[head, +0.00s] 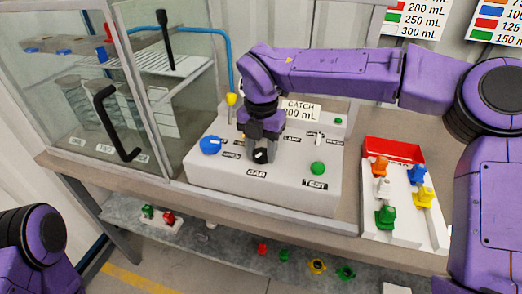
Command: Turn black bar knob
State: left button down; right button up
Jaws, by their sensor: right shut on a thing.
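The black bar knob (260,156) sits on the top of a white control box (210,172), just above the label reading "BAR". My right gripper (261,152) points down over the knob, with its fingers closed on it from both sides. The fingers hide part of the knob, so its angle is hard to tell. My left gripper is out of view; only part of my left arm shows at the lower left.
The box also bears a blue knob (210,145), a green TEST button (318,168) and a small lamp. A glass cabinet (95,105) stands at left. A red-and-white tray (392,150) with coloured parts lies at right. A lower shelf (230,245) holds small coloured pieces.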

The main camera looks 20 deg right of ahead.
aim_at(262, 152)
dwell(0.3)
jog(key=o, duration=0.8)
jog(key=shift+w, duration=0.1)
jog(key=shift+o, duration=1.3)
jog(key=shift+d+f, duration=0.1)
jog(key=shift+d, duration=0.05)
notch_tip(262, 152, up, 11)
jog(key=shift+f, duration=0.2)
